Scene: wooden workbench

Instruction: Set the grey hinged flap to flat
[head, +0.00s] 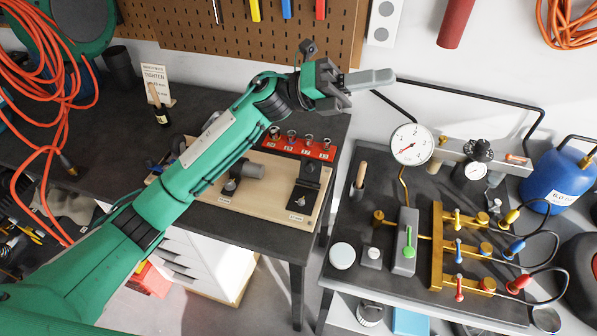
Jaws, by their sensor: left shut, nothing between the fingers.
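My left gripper (385,77) is in the upper middle of the head view, its light grey fingers shut and pointing right. It is raised above the benches, with nothing seen between the fingers. A pale wooden board (268,203) lies on the dark bench below the forearm. A dark grey plate-like piece (307,177) on the board's right side looks like the hinged flap, on a dark base (300,198). It looks raised, but its exact angle is hard to tell. The gripper is above and to the right, apart from it. My left arm hides part of the board. My right gripper is out of view.
A red socket rail (298,145) lies behind the board. A grey cylinder fixture (247,170) sits on the board's left. A right-hand bench holds a gauge (412,144), brass valve manifold (437,263) and green-levered box (404,255). A gap separates the benches.

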